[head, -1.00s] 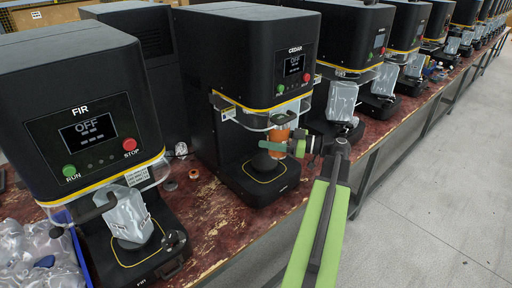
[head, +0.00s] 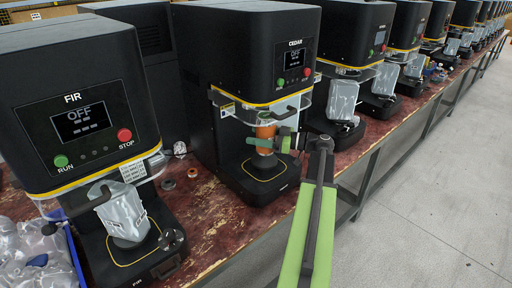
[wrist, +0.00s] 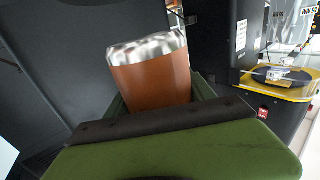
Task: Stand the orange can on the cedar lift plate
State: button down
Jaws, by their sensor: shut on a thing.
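The orange can (head: 265,133) is upright inside the cedar machine (head: 240,60), above its round lift plate (head: 263,163). In the wrist view the can (wrist: 150,80) shows a shiny silver rim at its top. My gripper (head: 268,143) is shut around the can from the right; in the wrist view its green jaws (wrist: 170,150) hide the can's lower part. The can's bottom is close to the lift plate; I cannot tell whether it touches. The cedar screen (head: 294,58) reads OFF.
The fir machine (head: 75,110) stands at the left with a grey wrapped item (head: 122,215) on it. A blue bin (head: 75,262) of clear items is at the front left. More machines line the red bench (head: 225,215). The floor (head: 430,190) at the right is clear.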

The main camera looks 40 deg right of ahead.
notch_tip(320, 180, down, 4)
jog(key=b, duration=0.4)
jog(key=shift+w, duration=0.2)
jog(key=shift+r, duration=0.15)
jog(key=shift+f, duration=0.25)
jog(key=shift+c, duration=1.8)
grip_release()
jog(key=shift+r, duration=0.1)
